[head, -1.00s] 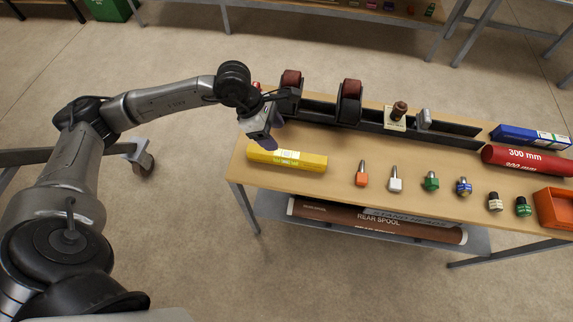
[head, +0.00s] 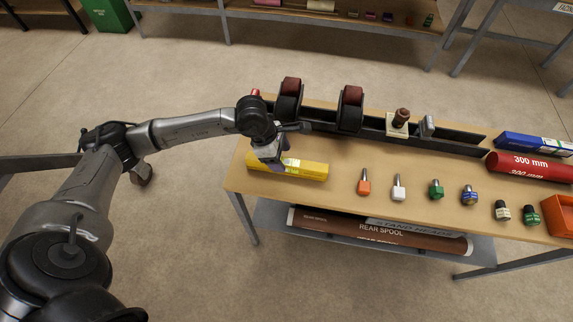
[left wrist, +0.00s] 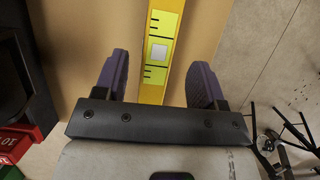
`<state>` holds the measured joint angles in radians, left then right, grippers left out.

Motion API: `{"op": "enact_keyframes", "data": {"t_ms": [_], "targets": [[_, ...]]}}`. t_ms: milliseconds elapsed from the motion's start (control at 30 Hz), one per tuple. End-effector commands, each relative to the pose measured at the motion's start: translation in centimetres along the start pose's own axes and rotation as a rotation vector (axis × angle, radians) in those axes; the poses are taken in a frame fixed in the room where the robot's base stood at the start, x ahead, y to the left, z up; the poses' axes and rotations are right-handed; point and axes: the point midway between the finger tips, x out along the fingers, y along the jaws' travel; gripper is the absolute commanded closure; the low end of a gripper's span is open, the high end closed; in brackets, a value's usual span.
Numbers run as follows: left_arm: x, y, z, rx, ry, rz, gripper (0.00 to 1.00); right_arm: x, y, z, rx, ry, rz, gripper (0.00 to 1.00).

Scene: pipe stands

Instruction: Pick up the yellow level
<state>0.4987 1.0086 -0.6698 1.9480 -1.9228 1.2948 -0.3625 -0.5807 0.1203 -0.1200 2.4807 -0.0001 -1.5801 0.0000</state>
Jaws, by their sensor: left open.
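The yellow level (head: 305,170) lies flat on the wooden table near its front left corner. My left gripper (head: 275,164) is above the level's left part in the head view and hides some of it. In the left wrist view the level (left wrist: 158,62) runs lengthwise between the two purple fingers of the gripper (left wrist: 158,82). The fingers are open, with a gap on each side of the level, and do not touch it. The level's near end is hidden behind the gripper body. My right gripper is not in view.
A dark rail with red rollers (head: 351,96) stands behind the level. Right of the level stand an orange-based piece (head: 364,186), a white one (head: 398,192) and several others. A red tube (head: 530,166) and an orange bin (head: 558,216) are at the right.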

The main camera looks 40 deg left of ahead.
Motion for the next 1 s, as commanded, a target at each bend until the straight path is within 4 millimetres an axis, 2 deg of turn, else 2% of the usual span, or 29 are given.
{"op": "enact_keyframes", "data": {"t_ms": [300,600,1000], "targets": [[4.1,0.2,-0.1,0.0,-0.001,-0.002,0.36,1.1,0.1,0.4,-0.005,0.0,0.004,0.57],[4.6,0.2,0.0,0.001,0.0,-0.001,0.37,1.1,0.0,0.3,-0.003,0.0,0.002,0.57],[4.5,0.2,0.0,0.001,0.0,-0.001,0.75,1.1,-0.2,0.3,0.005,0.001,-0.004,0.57]]}}
